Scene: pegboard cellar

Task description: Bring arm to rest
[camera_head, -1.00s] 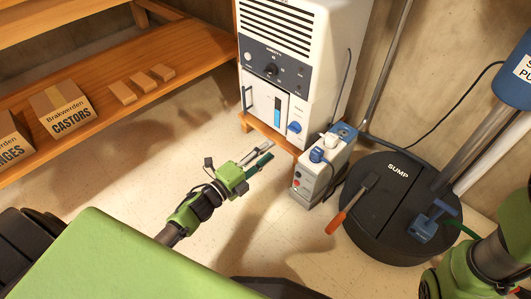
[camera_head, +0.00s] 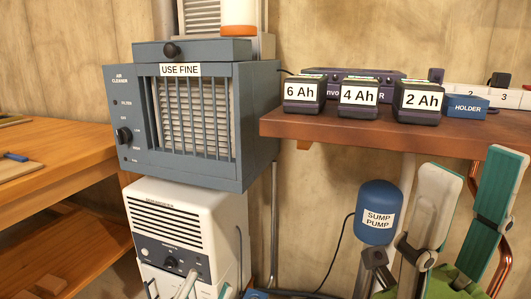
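My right gripper (camera_head: 465,205) stands upright at the lower right in the head view. Its two long fingers, with grey and green pads, are spread apart with nothing between them.
A brown shelf (camera_head: 350,131) carries batteries labelled 6 Ah (camera_head: 304,94), 4 Ah (camera_head: 359,95) and 2 Ah (camera_head: 418,101), and a blue holder (camera_head: 466,107). The blue-grey air cleaner (camera_head: 125,130) is above the dehumidifier. A sump pump (camera_head: 376,200) stands left of my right gripper.

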